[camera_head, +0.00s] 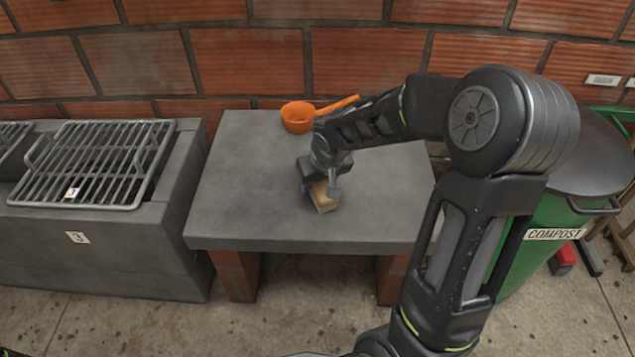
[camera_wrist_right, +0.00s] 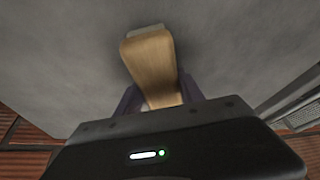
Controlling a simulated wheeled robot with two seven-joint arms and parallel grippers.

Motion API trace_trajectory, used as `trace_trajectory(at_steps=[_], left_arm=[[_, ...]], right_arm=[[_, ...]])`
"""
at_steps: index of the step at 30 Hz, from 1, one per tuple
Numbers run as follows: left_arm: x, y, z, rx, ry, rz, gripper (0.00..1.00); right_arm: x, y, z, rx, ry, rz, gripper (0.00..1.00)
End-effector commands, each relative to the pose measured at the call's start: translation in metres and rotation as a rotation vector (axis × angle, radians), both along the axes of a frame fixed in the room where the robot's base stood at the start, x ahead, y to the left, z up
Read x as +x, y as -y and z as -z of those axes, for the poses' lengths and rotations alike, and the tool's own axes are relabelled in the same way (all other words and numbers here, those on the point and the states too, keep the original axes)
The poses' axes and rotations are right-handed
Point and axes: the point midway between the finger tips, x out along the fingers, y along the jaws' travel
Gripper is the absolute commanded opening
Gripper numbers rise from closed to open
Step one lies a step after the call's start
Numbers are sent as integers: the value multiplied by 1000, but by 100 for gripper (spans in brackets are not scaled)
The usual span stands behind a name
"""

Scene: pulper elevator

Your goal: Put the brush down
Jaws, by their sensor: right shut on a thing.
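The brush (camera_head: 322,198) has a tan, wood-like body with a pale end. It is over the middle of the grey stone table (camera_head: 250,190), at or very close to its top; I cannot tell whether it touches. My right gripper (camera_head: 322,180) is shut on the brush from above. In the right wrist view the brush (camera_wrist_right: 150,62) sticks out from between the fingers (camera_wrist_right: 158,100), with the grey table surface behind it. The gripped part of the brush is partly hidden by the gripper. My left gripper is not in view.
An orange ladle or pot (camera_head: 297,117) with a long handle lies at the table's back edge. A grill with a metal grate (camera_head: 95,165) stands on the left. A green compost bin (camera_head: 545,225) stands on the right. The table's left part is clear.

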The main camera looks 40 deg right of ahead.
Motion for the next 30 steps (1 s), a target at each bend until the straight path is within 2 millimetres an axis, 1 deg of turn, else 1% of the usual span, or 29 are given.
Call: trace_trajectory(at_steps=[3,4,12,19,23,26,30], left_arm=[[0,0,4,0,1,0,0],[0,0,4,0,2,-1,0],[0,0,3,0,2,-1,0],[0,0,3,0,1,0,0],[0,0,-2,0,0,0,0],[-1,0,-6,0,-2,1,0],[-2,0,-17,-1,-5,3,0]], right_arm=[[0,0,4,0,1,0,7],[0,0,4,0,0,0,46],[0,0,3,0,0,0,67],[0,0,2,0,-1,0,67],[0,0,-2,0,0,0,67],[-3,-1,-12,-1,2,0,67],[-12,-3,-35,0,3,1,67]])
